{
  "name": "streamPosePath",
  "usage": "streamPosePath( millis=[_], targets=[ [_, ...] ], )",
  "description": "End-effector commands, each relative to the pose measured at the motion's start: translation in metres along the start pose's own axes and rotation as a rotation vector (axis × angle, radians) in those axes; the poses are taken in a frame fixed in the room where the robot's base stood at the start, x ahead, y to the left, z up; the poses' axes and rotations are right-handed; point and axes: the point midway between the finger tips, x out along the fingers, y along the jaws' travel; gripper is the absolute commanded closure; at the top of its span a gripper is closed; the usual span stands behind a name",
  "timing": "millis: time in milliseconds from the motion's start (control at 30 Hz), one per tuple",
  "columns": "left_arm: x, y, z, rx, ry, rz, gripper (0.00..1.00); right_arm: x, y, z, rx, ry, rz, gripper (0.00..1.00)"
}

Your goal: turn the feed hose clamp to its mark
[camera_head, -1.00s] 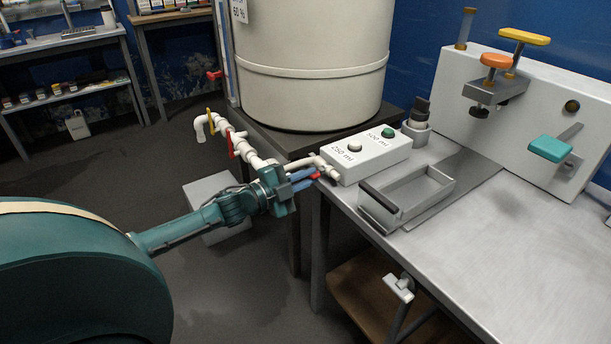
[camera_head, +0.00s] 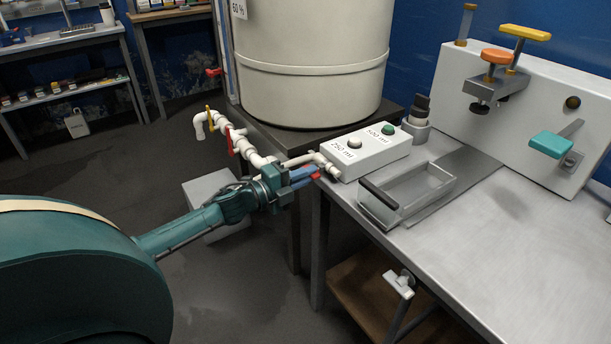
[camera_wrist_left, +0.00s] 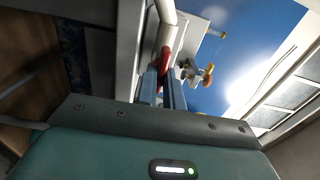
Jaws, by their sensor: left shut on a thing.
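The feed hose clamp shows as a small red handle (camera_head: 315,176) at the white pipe end beside the dosing box, near the table's left corner. My left gripper (camera_head: 306,177) reaches it from the left, its blue fingers shut on the red handle. In the left wrist view the red handle (camera_wrist_left: 167,42) runs out beyond the fingertips, next to a white pipe (camera_wrist_left: 165,11). The part between the fingers is mostly hidden. I cannot make out the mark. My right gripper is not in view.
The white box (camera_head: 371,153) with two buttons stands just right of the clamp. A grey tray (camera_head: 437,194) sits in front of it. White piping with a red valve handle (camera_head: 230,141) runs behind my gripper, below the large tank (camera_head: 310,85).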

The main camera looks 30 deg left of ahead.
Motion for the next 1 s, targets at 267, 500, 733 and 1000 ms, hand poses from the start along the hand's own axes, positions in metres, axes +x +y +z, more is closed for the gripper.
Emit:
streamPosePath(
  millis=[267, 500, 733, 1000],
  targets=[
    [0.000, 0.000, -0.001, -0.002, 0.002, 0.000, 1.00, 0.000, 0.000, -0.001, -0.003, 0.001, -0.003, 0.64],
    [0.000, 0.000, -0.001, -0.002, 0.001, 0.000, 0.71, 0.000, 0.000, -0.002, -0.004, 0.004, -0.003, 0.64],
    [0.000, 0.000, 0.000, -0.002, 0.001, 0.000, 0.69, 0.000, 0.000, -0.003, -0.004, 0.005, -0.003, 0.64],
    [-0.020, 0.002, -0.001, -0.005, 0.000, 0.004, 0.69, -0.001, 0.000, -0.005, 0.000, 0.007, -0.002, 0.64]
  ],
)
